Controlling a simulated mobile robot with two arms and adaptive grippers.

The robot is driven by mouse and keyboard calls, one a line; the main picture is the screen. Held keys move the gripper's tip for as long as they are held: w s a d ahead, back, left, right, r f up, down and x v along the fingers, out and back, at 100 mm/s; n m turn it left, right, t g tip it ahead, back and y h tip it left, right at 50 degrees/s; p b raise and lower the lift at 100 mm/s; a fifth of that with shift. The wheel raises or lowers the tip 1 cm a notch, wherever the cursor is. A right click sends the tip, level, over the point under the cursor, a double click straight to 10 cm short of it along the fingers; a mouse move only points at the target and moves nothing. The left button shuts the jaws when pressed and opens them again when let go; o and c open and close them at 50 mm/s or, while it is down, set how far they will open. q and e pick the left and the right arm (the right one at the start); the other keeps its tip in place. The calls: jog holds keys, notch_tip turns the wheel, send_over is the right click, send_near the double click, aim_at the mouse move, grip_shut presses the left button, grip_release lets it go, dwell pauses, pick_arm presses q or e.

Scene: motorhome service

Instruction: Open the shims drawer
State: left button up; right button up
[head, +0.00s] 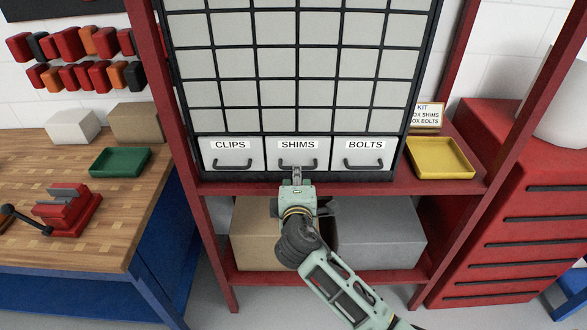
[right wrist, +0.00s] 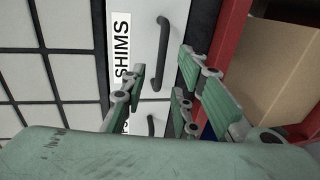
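The shims drawer (head: 298,153) is the middle one of three white drawers and sits flush with its neighbours. Its dark bar handle (head: 313,166) is partly hidden by my right gripper (head: 297,174). In the right wrist view the same handle (right wrist: 160,55) shows beside the SHIMS label (right wrist: 122,47). My right gripper (right wrist: 162,72) is open there, its fingers spread and its tips close to the handle. My left gripper is not in view.
The clips drawer (head: 231,153) and bolts drawer (head: 365,154) flank the shims drawer. A red shelf board (head: 225,188) runs below. A yellow tray (head: 441,158) stands right. A cardboard box (head: 250,240) and grey box (head: 380,235) sit underneath. Red posts (head: 165,90) stand at the sides.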

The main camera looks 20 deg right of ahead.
aim_at(312, 153)
jog(key=shift+x, duration=1.85)
jog(key=shift+a, duration=0.1)
grip_shut()
